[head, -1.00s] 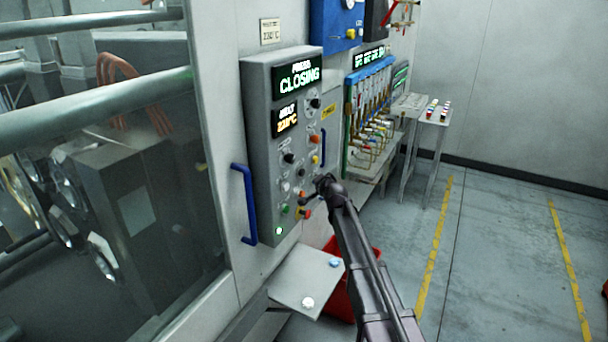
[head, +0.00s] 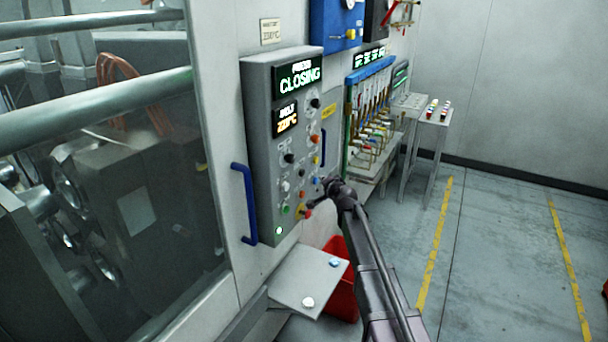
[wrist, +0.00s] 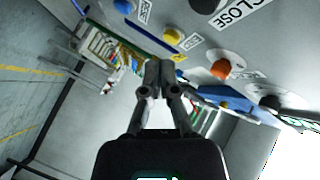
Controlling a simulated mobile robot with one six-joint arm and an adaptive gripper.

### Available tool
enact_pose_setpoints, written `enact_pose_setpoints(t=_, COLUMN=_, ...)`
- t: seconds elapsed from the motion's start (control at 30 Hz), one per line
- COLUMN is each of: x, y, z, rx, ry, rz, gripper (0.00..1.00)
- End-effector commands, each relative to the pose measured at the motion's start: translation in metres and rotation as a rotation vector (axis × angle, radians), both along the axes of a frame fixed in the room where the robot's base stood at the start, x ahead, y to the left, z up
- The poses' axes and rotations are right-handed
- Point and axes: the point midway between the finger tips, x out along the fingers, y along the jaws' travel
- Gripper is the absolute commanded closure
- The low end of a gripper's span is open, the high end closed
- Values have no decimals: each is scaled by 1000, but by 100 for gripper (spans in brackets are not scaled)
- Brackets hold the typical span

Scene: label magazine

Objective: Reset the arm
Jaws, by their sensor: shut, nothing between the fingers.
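My gripper (wrist: 159,92) is shut and empty, its two fingertips together in the wrist view. In the head view my gripper (head: 316,203) is at the lower right part of the grey control panel (head: 262,150), close to its face. I cannot tell there whether it touches a button. The panel's upper display (head: 298,75) reads "CLOSING" and a lower display (head: 286,118) shows an amber temperature. In the wrist view an orange knob (wrist: 221,69), a yellow knob (wrist: 173,36) and a blue knob (wrist: 124,6) sit on the panel beyond the fingers.
A blue handle (head: 245,204) stands on the machine's front, left of the panel. A small shelf (head: 300,280) juts out below, with a red bin (head: 345,295) beside it. A hose manifold (head: 370,115) and small tables stand behind.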

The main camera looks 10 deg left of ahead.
Motion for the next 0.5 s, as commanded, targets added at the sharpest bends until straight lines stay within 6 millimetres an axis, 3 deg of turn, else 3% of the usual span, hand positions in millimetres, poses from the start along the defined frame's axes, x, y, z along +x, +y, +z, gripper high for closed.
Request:
enact_pose_setpoints(t=0.27, x=-7, y=-4, z=-4, rx=-21, ry=11, rz=11, gripper=100)
enact_pose_setpoints(t=0.5, x=-50, y=-31, z=-29, rx=-164, ry=99, rz=88, gripper=100)
